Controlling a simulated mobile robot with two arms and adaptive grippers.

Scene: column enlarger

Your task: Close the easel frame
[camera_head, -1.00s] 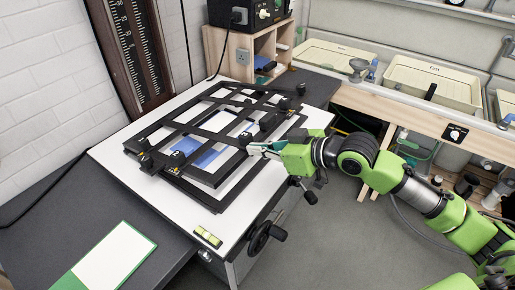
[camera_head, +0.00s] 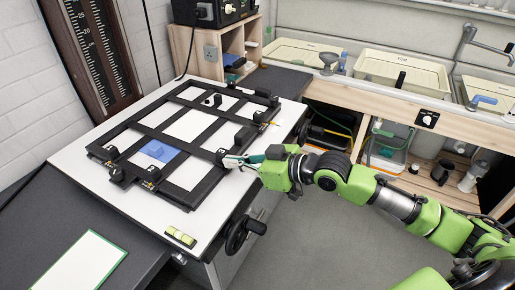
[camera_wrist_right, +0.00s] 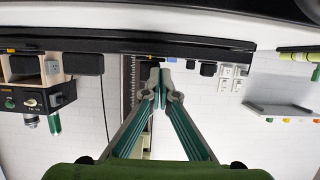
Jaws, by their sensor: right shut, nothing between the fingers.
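The black easel frame (camera_head: 138,129), with its crossing bars, lies flat or nearly flat over its base on the white baseboard (camera_head: 82,150). A blue patch (camera_head: 155,154) shows through one opening, and white shows through the others. My right gripper (camera_head: 228,161) is shut and empty at the frame's near right edge, beside a black block on it. I cannot tell whether the fingertips touch the frame. In the right wrist view, the closed fingertips (camera_wrist_right: 158,78) point at a dark frame edge (camera_wrist_right: 105,43) that crosses the picture. My left gripper is not in view.
A hand crank (camera_head: 238,234) stands out below the table's right edge. A green-yellow level (camera_head: 180,237) lies at the near corner. The enlarger column (camera_head: 95,55) rises behind on the left. Trays (camera_head: 402,75) line the sink bench at the back right.

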